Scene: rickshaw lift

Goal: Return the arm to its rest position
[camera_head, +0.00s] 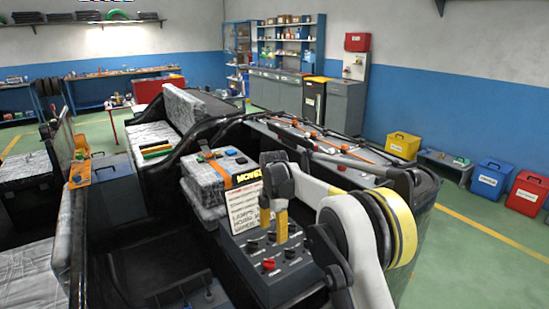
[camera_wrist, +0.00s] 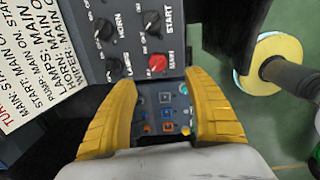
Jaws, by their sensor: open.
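My gripper (camera_head: 274,214) has yellow fingers and hangs over the dark control panel (camera_head: 287,279) at the front centre of the head view. In the wrist view the two fingers of my gripper (camera_wrist: 164,115) are spread apart. No object is held between them. Behind the gap the panel shows small coloured buttons, and a red knob marked MAIN (camera_wrist: 157,63) lies just beyond the fingertips. Black knobs labelled HORN, LAMPS and START sit around it. I cannot tell whether the fingers touch the panel. My white arm reaches in from the lower right of the head view.
The vehicle's dark bodywork surrounds the panel. Yellow (camera_head: 402,145), blue (camera_head: 490,179) and red (camera_head: 527,193) bins stand along the right wall. Green floor is clear at right.

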